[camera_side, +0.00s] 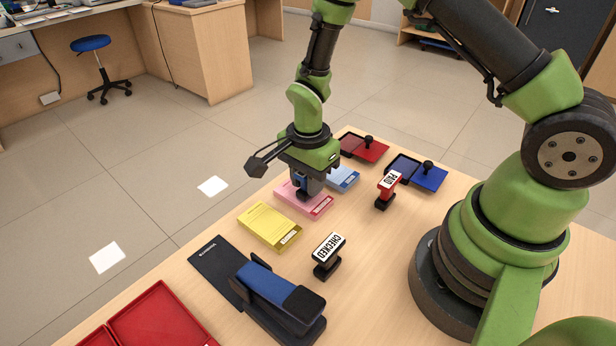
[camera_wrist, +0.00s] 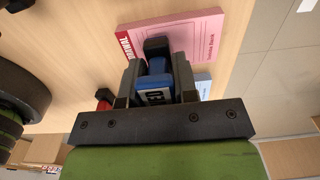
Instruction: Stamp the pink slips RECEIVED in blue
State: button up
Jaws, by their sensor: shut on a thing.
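A pad of pink slips (camera_side: 318,207) lies on the counter in the side view; its pink face and red header strip also show in the wrist view (camera_wrist: 185,35). My gripper (camera_side: 306,188) points down over the pad and is shut on a blue stamp (camera_wrist: 157,82) with a white label, only partly readable. The stamp's black base overlaps the pad in the wrist view; I cannot tell whether it touches the paper. The blue ink pad (camera_side: 432,181) lies open at the right, with a black knob on its lid.
A red ink pad (camera_side: 371,152) lies open at the back. A red PAID stamp (camera_side: 387,188) and a black CHECKED stamp (camera_side: 328,256) stand nearby. Yellow slips (camera_side: 268,225) and blue slips (camera_side: 344,179) flank the pink pad.

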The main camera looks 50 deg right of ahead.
jog(key=shift+f, duration=0.45)
dwell(1.1)
jog(key=shift+r, duration=0.1)
jog(key=shift+r, duration=3)
